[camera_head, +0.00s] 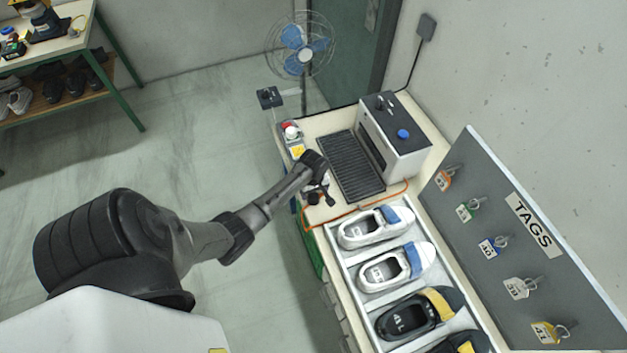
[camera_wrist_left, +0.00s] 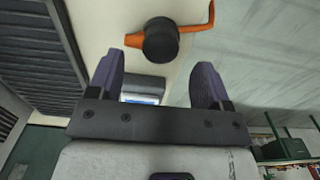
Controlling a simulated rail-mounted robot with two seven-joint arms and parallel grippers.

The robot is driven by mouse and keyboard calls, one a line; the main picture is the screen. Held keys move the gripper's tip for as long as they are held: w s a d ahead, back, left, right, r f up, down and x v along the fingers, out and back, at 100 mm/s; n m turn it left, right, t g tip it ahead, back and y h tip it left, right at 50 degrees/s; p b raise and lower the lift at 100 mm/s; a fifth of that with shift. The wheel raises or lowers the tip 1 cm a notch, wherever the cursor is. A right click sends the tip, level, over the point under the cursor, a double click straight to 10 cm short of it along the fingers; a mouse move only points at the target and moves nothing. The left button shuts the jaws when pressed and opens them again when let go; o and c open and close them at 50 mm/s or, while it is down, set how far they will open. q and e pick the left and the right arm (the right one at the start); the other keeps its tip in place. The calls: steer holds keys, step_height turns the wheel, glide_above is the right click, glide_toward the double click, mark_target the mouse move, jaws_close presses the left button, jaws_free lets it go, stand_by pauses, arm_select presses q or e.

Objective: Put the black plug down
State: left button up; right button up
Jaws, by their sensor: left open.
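The black plug (camera_wrist_left: 161,40) with its orange cable (camera_wrist_left: 196,27) shows in the left wrist view, over the pale bench top near its edge. My left gripper (camera_wrist_left: 157,88) is open, its two fingers wide apart. The plug appears just beyond the fingertips, with nothing gripped between them. In the head view my left gripper (camera_head: 320,192) is low over the front edge of the bench, beside the dark ribbed belt. There the plug is hard to tell from the dark fingers; the orange cable (camera_head: 345,214) runs right from that spot. My right gripper is not in view.
A tray (camera_head: 357,294) of several shoes lies at the near right, below the tag board (camera_head: 515,255). Open floor lies left.

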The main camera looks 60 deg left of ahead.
mark_target(313, 195)
arm_select(q)
step_height(313, 195, up, 6)
steer(key=s+d+r+m+t, duration=0.1)
steer(key=s+d+r+m, duration=0.4)
steer(key=s+d+m, duration=0.4)
steer(key=s+d+r+m+t, duration=0.2)
steer(key=s+d+r+m, duration=0.4)
steer(key=d, duration=1)
steer(key=s+m, duration=0.3)
steer(key=shift+s+m+t, duration=0.3)
steer(key=shift+s, duration=0.05)
steer(key=shift+d+p, duration=0.1)
steer(key=shift+p, duration=0.2)
step_height(313, 195, up, 10)
steer(key=p, duration=1)
